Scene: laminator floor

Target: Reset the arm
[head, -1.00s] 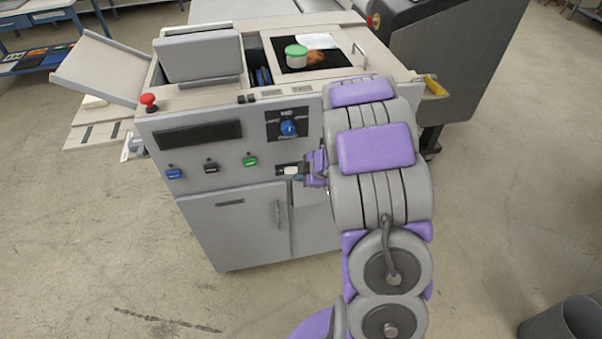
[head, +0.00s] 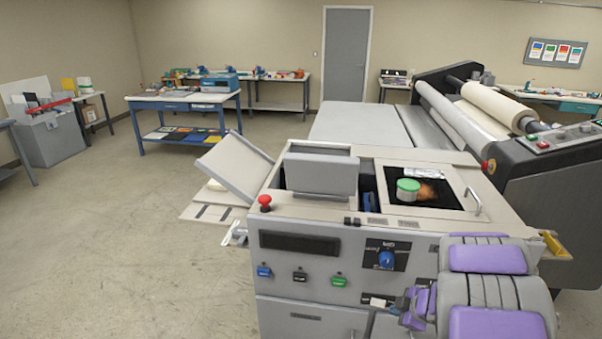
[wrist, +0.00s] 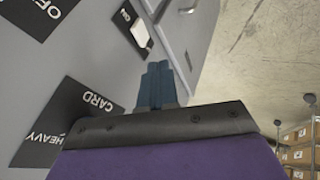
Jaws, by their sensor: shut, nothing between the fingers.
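My gripper (wrist: 157,84) is shut and empty in the wrist view, its blue-grey fingers together in front of the machine's grey front panel. In the head view, my purple and grey arm covers the right part of the laminator's front, and the fingertips cannot be made out there. The laminator (head: 300,222) has a blue knob (head: 386,259), blue, black and green buttons, and a red emergency button (head: 265,202). A small white switch (wrist: 139,33) shows on the panel beyond the fingers; it also appears beside my arm in the head view (head: 377,301).
A large roll machine (head: 470,115) stands behind on the right. Work tables (head: 182,104) line the back. Shelves with boxes (wrist: 297,140) show in the wrist view.

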